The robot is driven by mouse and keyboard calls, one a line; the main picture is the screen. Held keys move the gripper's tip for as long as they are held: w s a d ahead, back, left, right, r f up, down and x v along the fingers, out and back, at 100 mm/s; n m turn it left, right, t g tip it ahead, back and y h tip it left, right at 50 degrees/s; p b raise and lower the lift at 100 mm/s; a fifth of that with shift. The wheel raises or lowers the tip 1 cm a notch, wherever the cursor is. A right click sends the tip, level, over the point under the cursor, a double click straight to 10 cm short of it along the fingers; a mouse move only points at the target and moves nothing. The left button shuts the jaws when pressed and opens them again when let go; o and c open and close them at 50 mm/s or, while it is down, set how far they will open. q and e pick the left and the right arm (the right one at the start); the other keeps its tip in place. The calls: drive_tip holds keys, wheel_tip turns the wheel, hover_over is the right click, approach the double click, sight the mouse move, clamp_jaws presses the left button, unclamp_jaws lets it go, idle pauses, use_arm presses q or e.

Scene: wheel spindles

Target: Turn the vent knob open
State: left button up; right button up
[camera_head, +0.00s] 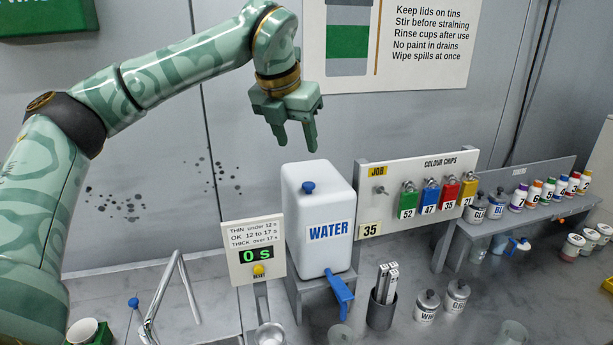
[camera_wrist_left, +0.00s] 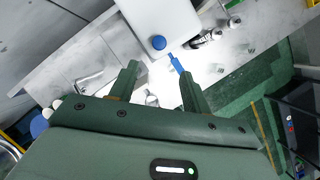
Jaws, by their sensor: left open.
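The vent knob (camera_head: 308,188) is a small blue knob on top of the white water container (camera_head: 328,212), near its left side. It also shows in the left wrist view (camera_wrist_left: 159,43), beyond the fingertips. My left gripper (camera_head: 297,142) hangs above the container, fingers pointing down, open and empty, apart from the knob. In the left wrist view, my left gripper (camera_wrist_left: 158,70) has its two fingers spread wide, with the knob seen between their lines. The container's blue tap (camera_head: 341,289) sticks out at its lower front. My right gripper is not in view.
A timer sign (camera_head: 257,255) reading 0 s stands left of the container. A colour chip board (camera_head: 420,190) with hanging padlock-shaped tags stands to the right. A cup of sticks (camera_head: 381,312) and lidded tins (camera_head: 427,305) stand in front. The air above the container is clear.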

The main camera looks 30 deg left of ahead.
sight(308, 184)
use_arm(q)
drive_tip(key=x, duration=1.1)
drive_tip(key=shift+w+a+f, duration=0.1)
drive_tip(key=shift+w+f, duration=0.05)
drive_tip(key=shift+f, duration=0.15)
drive_tip(key=c, duration=1)
